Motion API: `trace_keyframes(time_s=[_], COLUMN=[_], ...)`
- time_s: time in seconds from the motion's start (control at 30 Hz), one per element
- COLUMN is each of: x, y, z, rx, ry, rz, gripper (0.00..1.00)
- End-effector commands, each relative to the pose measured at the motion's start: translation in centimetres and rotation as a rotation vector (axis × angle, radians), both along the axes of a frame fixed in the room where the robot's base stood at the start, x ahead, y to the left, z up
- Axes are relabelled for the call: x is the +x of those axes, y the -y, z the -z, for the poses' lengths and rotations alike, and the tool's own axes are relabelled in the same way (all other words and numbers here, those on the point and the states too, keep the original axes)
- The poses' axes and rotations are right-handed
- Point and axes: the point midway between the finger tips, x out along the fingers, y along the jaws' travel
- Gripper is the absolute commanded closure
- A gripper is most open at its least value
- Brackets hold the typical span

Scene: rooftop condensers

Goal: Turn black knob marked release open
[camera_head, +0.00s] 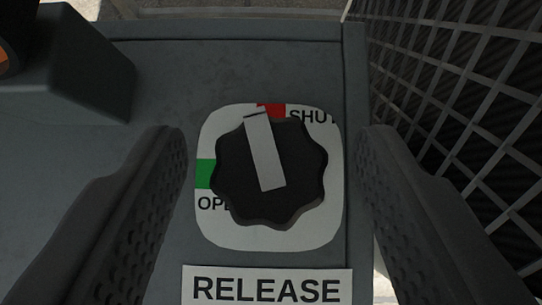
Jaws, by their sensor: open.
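The black knob (300,165) has a lobed edge and sits on a white plate (222,232) on a grey panel. A light pointer bar (264,155) on the knob points up, slightly left, at the red mark (271,110) beside the word SHUT. A green mark (204,173) is at the plate's left edge, above a partly hidden word starting OP. The label RELEASE (266,288) is below the plate. My gripper (270,145) is open, with one finger on each side of the knob. The fingers appear apart from the knob in the picture.
A dark box-like housing (92,72) with an orange part stands at the upper left. A wire grille (465,90) runs along the right side, behind my right finger. The grey panel (165,90) is bare between the housing and the knob.

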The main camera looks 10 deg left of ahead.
Motion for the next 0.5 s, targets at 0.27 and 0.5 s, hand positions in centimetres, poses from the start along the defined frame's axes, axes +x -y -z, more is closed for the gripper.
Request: trace_keyframes(time_s=[0.27,0.5], x=[0.00,0.01], y=[0.00,0.01], z=[-0.06,-0.15], rx=[0.000,0.001], ry=[0.001,0.000], rz=[0.000,-0.005], gripper=[0.82,0.93])
